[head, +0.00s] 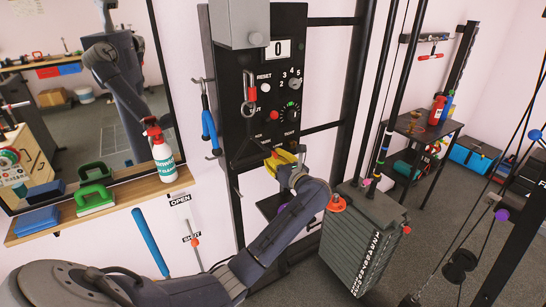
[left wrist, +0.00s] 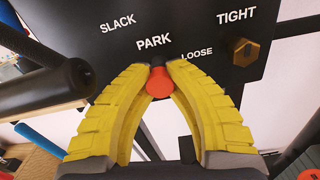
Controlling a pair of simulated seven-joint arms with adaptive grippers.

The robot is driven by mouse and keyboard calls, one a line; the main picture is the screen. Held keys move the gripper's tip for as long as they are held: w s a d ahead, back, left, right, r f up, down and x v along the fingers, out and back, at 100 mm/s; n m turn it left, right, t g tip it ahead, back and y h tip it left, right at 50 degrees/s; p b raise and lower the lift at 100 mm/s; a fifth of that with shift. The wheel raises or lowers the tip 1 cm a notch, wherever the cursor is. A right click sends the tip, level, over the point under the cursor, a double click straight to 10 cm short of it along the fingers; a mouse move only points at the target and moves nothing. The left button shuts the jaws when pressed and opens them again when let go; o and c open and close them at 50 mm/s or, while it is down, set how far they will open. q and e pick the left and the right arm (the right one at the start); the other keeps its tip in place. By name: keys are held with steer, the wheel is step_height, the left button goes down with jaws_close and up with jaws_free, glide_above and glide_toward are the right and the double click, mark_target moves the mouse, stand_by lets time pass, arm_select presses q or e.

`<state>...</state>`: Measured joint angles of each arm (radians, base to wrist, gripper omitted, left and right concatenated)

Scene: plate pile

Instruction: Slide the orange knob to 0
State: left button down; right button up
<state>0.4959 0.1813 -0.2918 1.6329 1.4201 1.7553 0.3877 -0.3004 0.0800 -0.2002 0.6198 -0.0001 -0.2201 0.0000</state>
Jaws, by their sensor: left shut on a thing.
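An orange-red knob (left wrist: 159,84) sits just below the word PARK on the black panel (left wrist: 100,55), with SLACK to its left and LOOSE and TIGHT to its right. My left gripper has yellow fingers around this knob, one on each side, and is shut on it; it also shows in the head view (head: 281,160) low on the panel. In the head view the fingers mostly hide the knob. My right gripper is not in view.
The panel carries a RESET button (head: 266,87), a dial (head: 295,83) and a hanging carabiner (head: 249,93). A grey weight stack (head: 365,240) with an orange knob (head: 337,203) stands right of my forearm. A shelf (head: 110,207) with a spray bottle (head: 161,152) is at left.

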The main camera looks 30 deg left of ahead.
arm_select(q)
steer(key=shift+d, duration=0.1)
steer(key=shift+v, duration=1.2)
steer(key=c, duration=1.1)
jaws_free()
steer(key=shift+v, duration=6.1)
